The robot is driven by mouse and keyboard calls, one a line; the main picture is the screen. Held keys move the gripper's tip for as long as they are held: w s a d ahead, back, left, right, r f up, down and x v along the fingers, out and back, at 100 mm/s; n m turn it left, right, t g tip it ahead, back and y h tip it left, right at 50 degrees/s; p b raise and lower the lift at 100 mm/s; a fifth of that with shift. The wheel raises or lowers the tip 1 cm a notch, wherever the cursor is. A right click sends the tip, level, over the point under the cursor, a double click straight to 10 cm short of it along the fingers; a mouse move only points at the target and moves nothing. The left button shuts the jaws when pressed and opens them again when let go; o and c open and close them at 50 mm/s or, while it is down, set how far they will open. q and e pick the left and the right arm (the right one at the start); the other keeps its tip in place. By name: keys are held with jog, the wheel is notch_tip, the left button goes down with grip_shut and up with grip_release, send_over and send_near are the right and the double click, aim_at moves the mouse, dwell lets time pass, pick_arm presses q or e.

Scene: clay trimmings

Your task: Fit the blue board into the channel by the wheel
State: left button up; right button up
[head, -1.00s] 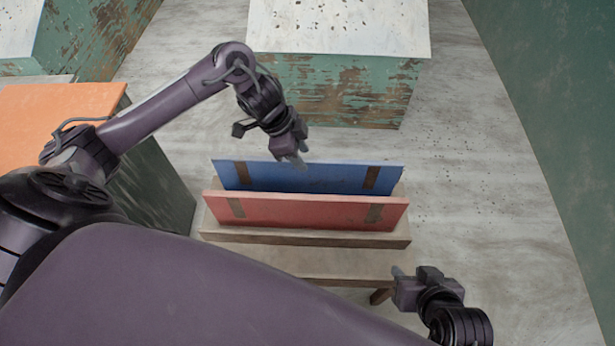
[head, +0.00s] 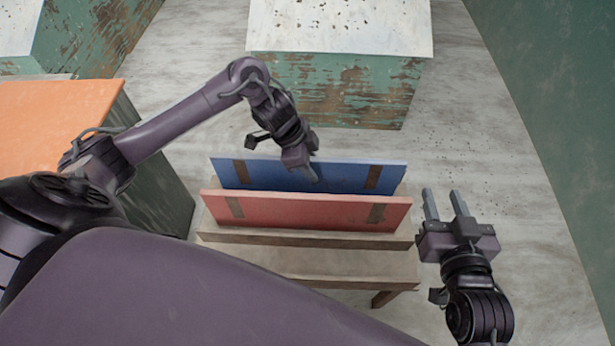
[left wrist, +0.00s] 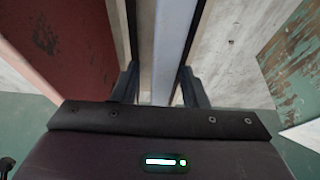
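The blue board (head: 335,178) stands on its long edge in a wooden rack (head: 300,240), behind the red board. My left gripper (head: 312,175) is low over the middle of its top edge. In the left wrist view the board's pale top edge (left wrist: 170,50) runs between the two spread fingers of my left gripper (left wrist: 158,88), with a gap visible on the left side. My right gripper (head: 445,203) is open and empty, right of the rack. I cannot make out a wheel or a channel by one in these views.
The red board (head: 300,211) stands close in front of the blue one and also shows in the left wrist view (left wrist: 75,50). An orange-topped block (head: 55,125) is at left. A white-topped green block (head: 335,90) stands behind. Floor is clear at right.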

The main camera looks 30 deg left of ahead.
pick_arm(q)
grip_shut()
dwell(1.4)
